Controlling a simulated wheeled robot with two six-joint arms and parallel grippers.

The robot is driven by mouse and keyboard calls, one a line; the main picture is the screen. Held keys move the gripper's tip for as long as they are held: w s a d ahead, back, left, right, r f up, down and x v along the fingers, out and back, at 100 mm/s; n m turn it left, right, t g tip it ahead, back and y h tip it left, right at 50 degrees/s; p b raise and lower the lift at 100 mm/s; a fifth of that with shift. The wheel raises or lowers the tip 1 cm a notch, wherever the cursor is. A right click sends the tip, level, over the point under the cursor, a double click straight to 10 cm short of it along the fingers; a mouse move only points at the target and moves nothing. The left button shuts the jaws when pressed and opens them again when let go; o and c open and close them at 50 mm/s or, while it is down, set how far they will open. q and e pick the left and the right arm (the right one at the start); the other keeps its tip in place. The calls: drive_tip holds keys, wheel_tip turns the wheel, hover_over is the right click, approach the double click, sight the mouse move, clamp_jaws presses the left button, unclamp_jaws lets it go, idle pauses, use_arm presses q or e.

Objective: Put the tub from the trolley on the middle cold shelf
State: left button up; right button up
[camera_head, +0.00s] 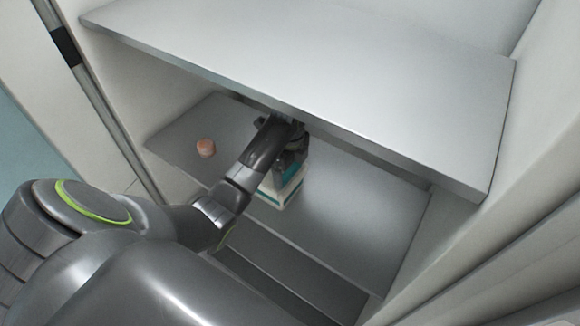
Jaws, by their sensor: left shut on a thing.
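The tub (284,190) is a small white box with a teal band. My left gripper (291,160) is shut on it from above. The tub is at the front part of the middle shelf (350,208), below the upper shelf. I cannot tell whether its base touches the shelf. My right gripper and the trolley are not in view.
The upper shelf (330,60) overhangs the middle one closely above my left wrist. A small orange-pink round item (206,148) stands at the left on the middle shelf. The right part of that shelf is clear. A lower shelf (285,270) shows beneath.

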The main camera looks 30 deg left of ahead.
use_arm(q)
drive_tip(key=shift+f, duration=0.2)
drive_tip(key=o, duration=0.7)
